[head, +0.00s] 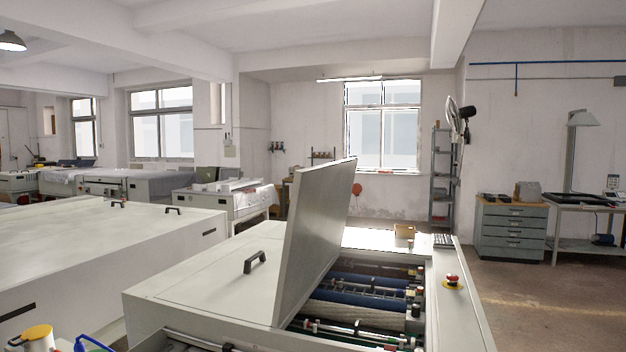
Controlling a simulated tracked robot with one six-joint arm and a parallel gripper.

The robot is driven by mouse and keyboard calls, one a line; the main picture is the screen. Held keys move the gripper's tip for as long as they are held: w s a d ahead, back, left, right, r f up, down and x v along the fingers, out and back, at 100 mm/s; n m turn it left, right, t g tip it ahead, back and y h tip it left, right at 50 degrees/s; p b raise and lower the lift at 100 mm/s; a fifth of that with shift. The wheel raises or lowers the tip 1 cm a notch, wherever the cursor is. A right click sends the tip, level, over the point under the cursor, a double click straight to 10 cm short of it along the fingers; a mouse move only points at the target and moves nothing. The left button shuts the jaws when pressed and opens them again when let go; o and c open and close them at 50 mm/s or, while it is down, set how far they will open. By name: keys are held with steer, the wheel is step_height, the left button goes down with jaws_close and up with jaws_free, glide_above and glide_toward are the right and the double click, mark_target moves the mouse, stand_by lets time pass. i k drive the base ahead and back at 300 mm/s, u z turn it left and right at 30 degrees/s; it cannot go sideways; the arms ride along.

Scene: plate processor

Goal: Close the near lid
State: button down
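The plate processor (185,280) is a pale grey-white machine in the head view, at the bottom centre. One lid (318,235), a large flat panel, stands raised and nearly upright, its lower edge at the left side of an open bay. Rollers (365,300), blue and grey, show in the bay to its right. To its left, a flat cover with a black handle (255,262) lies shut. I cannot tell a second raised lid. My gripper is not in view.
Another long white machine (100,240) stands at left. Open floor (545,300) lies at right, before a grey drawer cabinet (511,231).

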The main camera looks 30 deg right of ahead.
mark_target(320, 202)
steer(key=u, duration=0.05)
steer(key=i, duration=1)
steer(key=z, duration=0.05)
